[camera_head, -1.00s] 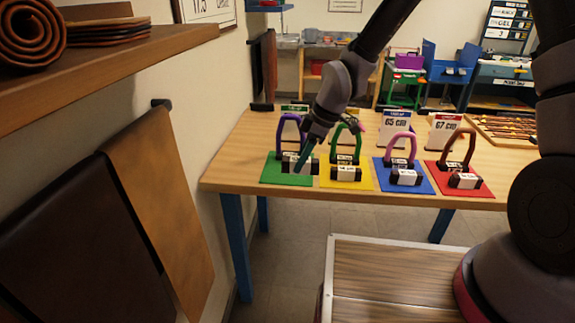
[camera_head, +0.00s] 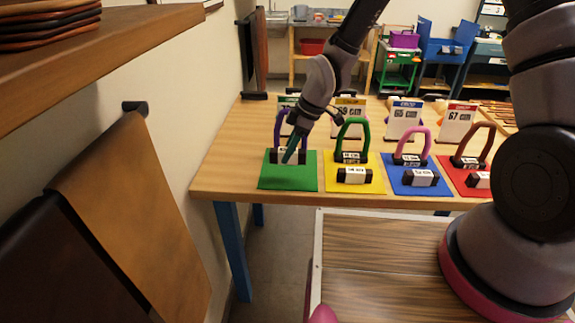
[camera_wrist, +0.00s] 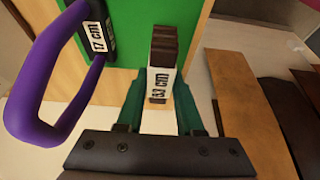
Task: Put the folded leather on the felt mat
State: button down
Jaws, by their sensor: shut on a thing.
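A dark brown folded leather (camera_wrist: 164,46) with a white band, which seems to read "33 cm", is between the teal fingers of my gripper (camera_wrist: 160,102). In the head view, my gripper (camera_head: 289,158) points down over the green felt mat (camera_head: 288,183) at the table's left end. In the wrist view, the leather's far end lies against the green mat (camera_wrist: 127,55). I cannot tell whether it touches the mat. A purple arch (camera_wrist: 40,85) with a "17 cm" label stands left of the leather there. The front of the green mat is bare.
Yellow (camera_head: 356,184), blue (camera_head: 408,188) and red (camera_head: 461,181) mats lie to the right, each with an arch and a small labelled bundle. Upright cards (camera_head: 404,119) stand behind. Hanging leather (camera_head: 125,220) and a shelf (camera_head: 110,50) are on the left wall.

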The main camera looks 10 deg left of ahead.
jog(key=shift+f, duration=2.8)
jog(key=c, duration=0.5)
grip_release()
jog(key=shift+f, duration=0.1)
jog(key=shift+c, duration=0.2)
